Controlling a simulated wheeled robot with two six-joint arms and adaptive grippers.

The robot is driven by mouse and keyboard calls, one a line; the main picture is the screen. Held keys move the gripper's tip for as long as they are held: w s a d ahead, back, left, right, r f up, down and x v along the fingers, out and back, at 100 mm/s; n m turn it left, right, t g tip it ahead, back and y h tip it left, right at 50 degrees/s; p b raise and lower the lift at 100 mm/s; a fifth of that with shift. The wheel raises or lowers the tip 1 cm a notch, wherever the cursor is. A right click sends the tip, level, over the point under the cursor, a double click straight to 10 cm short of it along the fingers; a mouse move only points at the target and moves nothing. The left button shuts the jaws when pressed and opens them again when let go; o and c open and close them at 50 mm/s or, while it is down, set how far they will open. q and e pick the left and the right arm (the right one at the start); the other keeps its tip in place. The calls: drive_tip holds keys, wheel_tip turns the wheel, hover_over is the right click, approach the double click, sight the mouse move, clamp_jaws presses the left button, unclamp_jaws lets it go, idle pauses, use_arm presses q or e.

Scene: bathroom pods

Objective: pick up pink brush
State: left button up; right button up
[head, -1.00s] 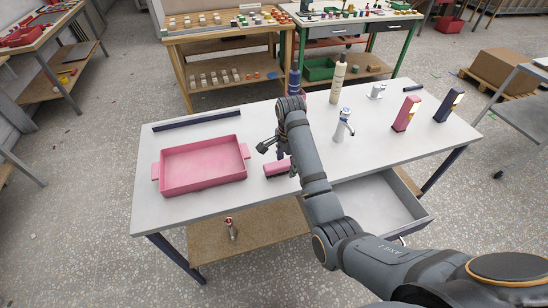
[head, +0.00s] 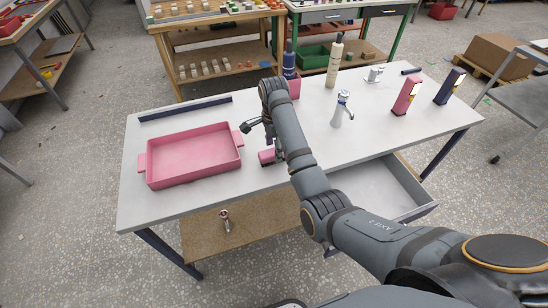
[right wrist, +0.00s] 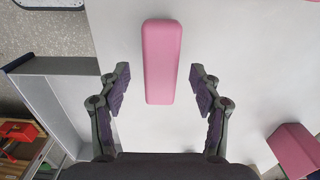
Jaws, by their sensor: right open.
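The pink brush (head: 267,157) lies on the white table, right of the pink tray (head: 190,157). My right arm partly hides it in the head view. In the right wrist view the pink brush (right wrist: 161,60) is a long rounded pink block, lengthwise in the picture. My right gripper (head: 262,134) is over the brush. In the right wrist view the right gripper (right wrist: 161,80) is open, with one finger on each side of the brush's near end and clear gaps between. The fingers do not appear to touch it. My left gripper is not in view.
A blue bottle (head: 289,60) in a pink holder, a cream bottle (head: 334,62) and a faucet-like dispenser (head: 342,108) stand behind and right. Pink (head: 406,96) and navy (head: 449,86) upright boxes stand further right. An open drawer (head: 375,192) juts from the front.

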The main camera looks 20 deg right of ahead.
wheel_tip(320, 180, down, 3)
drive_tip(key=shift+w+f, duration=0.1)
drive_tip(key=shift+f, duration=0.05)
drive_tip(key=c, duration=1.3)
drive_tip(key=shift+r, duration=0.2)
